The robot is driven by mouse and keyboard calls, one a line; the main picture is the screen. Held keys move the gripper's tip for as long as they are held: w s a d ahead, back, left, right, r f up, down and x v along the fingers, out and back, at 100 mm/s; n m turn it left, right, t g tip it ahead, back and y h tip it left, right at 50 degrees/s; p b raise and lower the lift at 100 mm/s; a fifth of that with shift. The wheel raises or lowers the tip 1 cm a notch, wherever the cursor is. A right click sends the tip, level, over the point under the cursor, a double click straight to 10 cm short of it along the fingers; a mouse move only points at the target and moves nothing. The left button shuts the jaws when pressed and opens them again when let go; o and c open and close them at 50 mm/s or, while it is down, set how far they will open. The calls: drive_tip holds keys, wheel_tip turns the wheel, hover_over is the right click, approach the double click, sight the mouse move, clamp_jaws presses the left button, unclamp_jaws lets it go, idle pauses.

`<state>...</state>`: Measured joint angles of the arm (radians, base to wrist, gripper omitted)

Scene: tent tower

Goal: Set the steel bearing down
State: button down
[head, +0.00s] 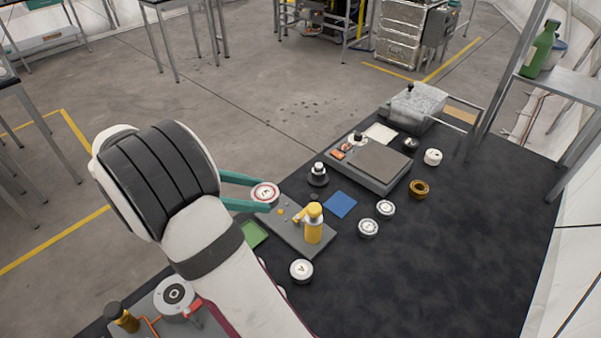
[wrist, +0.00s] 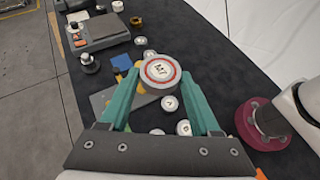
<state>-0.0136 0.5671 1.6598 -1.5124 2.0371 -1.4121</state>
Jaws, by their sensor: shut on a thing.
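My gripper (head: 258,191) is shut on a round grey-rimmed piece, which I take to be the steel bearing (head: 265,192). It has a white top face with a red ring and dark marking. In the wrist view the steel bearing (wrist: 160,71) sits between the tips of the two teal fingers, face toward the camera. In the head view it is held at the left of the grey plate with the yellow bottle. It appears to be above the surface, but its exact height is unclear.
The dark table (head: 470,225) holds several white-topped round pieces, one at the front (head: 301,271), and a brass ring (head: 418,189). A yellow bottle (head: 314,225), blue square (head: 341,205), grey scale (head: 372,166) and clear bin (head: 417,103) stand nearby. The table's right side is clear.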

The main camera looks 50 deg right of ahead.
drive_tip(key=s+a+f+m+g+y, duration=0.1)
drive_tip(key=s+f+m+y, duration=0.3)
drive_tip(key=m+y, duration=0.65)
drive_tip(key=s+a+f+m+g+y, duration=0.1)
drive_tip(key=f+m+y, duration=0.5)
drive_tip(key=m+y, duration=0.4)
drive_tip(key=w+d+r+m+t+h, duration=0.1)
drive_tip(key=w+d+m+t, duration=0.2)
drive_tip(key=d+m+t, duration=0.55)
drive_tip(key=w+d+m+t+h, duration=0.15)
drive_tip(key=d+m+t, duration=0.35)
drive_tip(key=m+t, duration=0.5)
drive_tip(key=s+d+f+m+h, duration=0.2)
drive_tip(key=s+d+m+h, duration=0.5)
drive_tip(key=d+m, duration=0.1)
drive_tip(key=s+d+f+m+h, duration=0.3)
drive_tip(key=s+d+m+h, duration=0.4)
drive_tip(key=d, duration=0.1)
approach(337, 197)
drive_tip(key=w+d+r, duration=0.2)
drive_tip(key=shift+w, duration=0.35)
drive_tip(key=shift+w+f, duration=0.1)
drive_tip(key=shift+f, duration=0.95)
drive_tip(key=shift+w+f, duration=0.15)
drive_tip(key=shift+f, duration=0.9)
drive_tip(key=shift+f, duration=0.1)
